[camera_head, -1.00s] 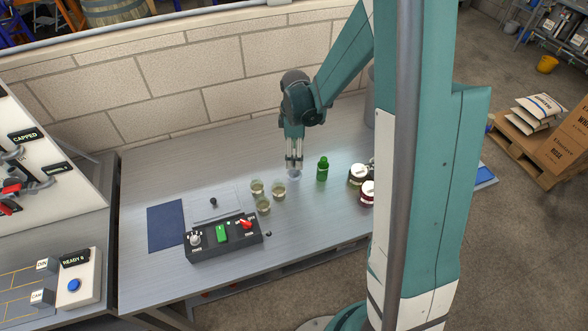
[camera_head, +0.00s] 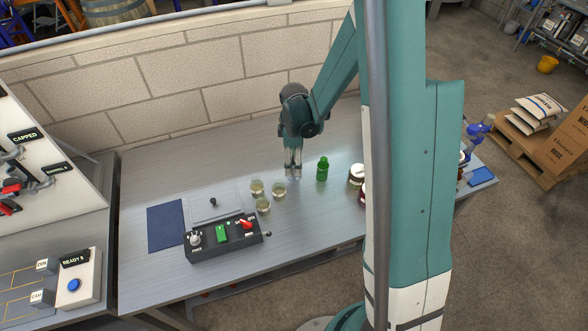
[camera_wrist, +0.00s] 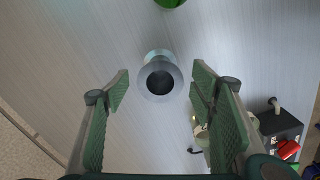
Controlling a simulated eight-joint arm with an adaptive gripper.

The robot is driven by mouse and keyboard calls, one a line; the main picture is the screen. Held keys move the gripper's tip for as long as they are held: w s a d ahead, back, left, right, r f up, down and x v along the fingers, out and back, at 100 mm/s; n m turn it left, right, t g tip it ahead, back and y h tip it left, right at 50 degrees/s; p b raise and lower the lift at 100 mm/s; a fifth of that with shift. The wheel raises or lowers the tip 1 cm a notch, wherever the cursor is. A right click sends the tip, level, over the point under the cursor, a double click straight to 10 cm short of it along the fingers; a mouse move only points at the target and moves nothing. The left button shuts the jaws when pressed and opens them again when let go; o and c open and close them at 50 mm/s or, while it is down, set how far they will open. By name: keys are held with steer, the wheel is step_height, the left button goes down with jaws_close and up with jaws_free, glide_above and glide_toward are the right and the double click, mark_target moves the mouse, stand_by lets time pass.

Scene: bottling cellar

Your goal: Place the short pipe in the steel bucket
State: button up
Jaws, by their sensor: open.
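The short pipe (camera_wrist: 161,82) stands upright on the grey bench in the wrist view, its round flange and dark bore facing up. In the head view it is a small pale shape (camera_head: 296,178), mostly hidden by my fingers. My gripper (camera_head: 292,175) points down right over it. In the wrist view my gripper (camera_wrist: 160,92) is open, with a green-padded finger on each side of the pipe and a visible gap on both sides. The steel bucket cannot be made out now; my arm and column cover that part of the bench.
A green bottle (camera_head: 322,169) stands just right of the pipe. Several glasses (camera_head: 263,205) stand to the left, near a black control box (camera_head: 222,238). Jars (camera_head: 356,174) stand beside my column. A block wall (camera_head: 180,85) bounds the bench's back.

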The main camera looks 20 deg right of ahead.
steer(key=shift+f, duration=0.5)
steer(key=c, duration=1.2)
steer(key=shift+r, duration=0.1)
steer(key=shift+r, duration=4.9)
